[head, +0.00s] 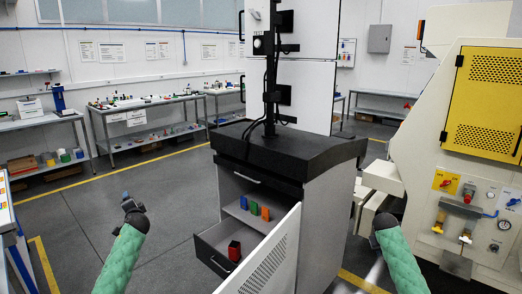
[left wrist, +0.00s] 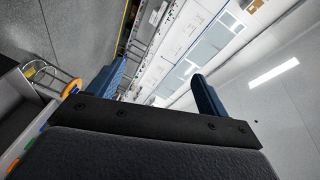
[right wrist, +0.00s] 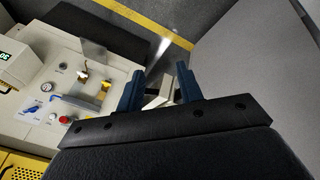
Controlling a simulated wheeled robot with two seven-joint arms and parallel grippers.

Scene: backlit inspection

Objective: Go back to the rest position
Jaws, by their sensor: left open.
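In the head view my left gripper (head: 128,199) is in the air at the left, above the grey floor and apart from the cabinet. The left wrist view shows its two blue fingers (left wrist: 155,85) wide apart with nothing between them. My right gripper (head: 384,219) is in the head view at the right, between the cabinet and the machine, partly hidden by its own green arm. The right wrist view shows its fingers (right wrist: 159,88) apart, with a smaller gap. A pale block shows between them and looks to be behind, not held.
A grey cabinet (head: 325,165) stands in the middle, with an open door (head: 270,262) and a pulled-out drawer (head: 215,262) holding a red object (head: 234,250). Small coloured blocks (head: 254,208) stand on its shelf. A machine (head: 440,150) stands at the right. Floor at the left is clear.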

